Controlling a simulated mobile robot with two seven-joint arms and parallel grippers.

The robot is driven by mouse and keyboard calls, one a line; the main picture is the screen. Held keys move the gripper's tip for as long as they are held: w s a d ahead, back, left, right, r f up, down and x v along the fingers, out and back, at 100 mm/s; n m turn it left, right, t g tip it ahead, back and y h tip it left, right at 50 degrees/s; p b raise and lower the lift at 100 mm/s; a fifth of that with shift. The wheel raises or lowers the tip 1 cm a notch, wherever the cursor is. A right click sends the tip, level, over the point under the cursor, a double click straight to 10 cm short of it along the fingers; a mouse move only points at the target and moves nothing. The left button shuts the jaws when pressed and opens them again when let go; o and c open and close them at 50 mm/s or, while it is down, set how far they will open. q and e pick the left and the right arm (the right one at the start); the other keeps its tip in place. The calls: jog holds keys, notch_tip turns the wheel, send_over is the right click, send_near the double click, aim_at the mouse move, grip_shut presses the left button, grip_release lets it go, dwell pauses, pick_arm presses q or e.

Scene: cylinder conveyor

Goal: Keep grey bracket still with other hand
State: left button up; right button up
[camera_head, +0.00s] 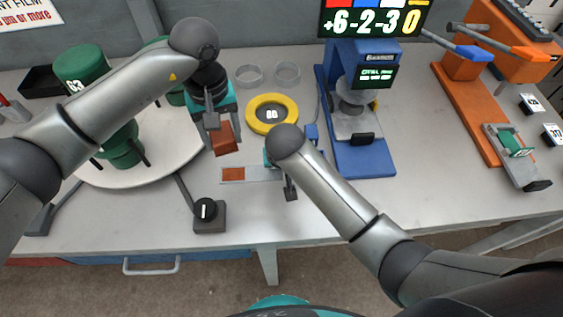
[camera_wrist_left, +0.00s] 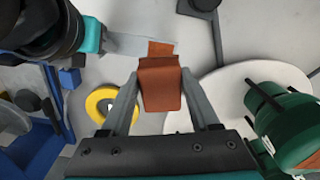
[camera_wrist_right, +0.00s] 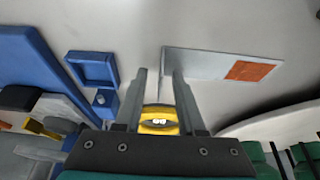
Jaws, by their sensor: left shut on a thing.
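The grey bracket (camera_head: 262,174) is a flat light plate on the table with a copper-brown square at its left end. It also shows in the right wrist view (camera_wrist_right: 200,62). My left gripper (camera_head: 222,138) is shut on a brown block (camera_wrist_left: 160,88) and holds it above and left of the bracket, apart from it. My right gripper (camera_wrist_right: 161,72) is open at the bracket's plain end, its fingertips on either side of a thin upright edge there. Whether the fingers touch the bracket cannot be told.
A yellow ring (camera_head: 272,103) lies behind the bracket. A blue stand (camera_head: 362,150) with a display is at the right, and a white round table (camera_head: 160,172) with green cylinders is at the left. A black-knobbed fixture (camera_head: 209,212) sits near the front edge.

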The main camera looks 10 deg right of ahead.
jog(key=shift+w+f, duration=0.1)
jog(key=shift+f, duration=0.05)
grip_shut()
dwell(0.4)
jog(key=shift+f, duration=0.15)
dwell(3.6)
pick_arm(q)
jog(key=shift+a, duration=1.7)
pick_arm(e)
jog(key=shift+s, duration=0.2)
pick_arm(q)
send_near(221, 178)
jog(key=shift+f, duration=2.75)
pick_arm(e)
jog(key=shift+s+f, duration=0.1)
jog(key=shift+f, duration=0.05)
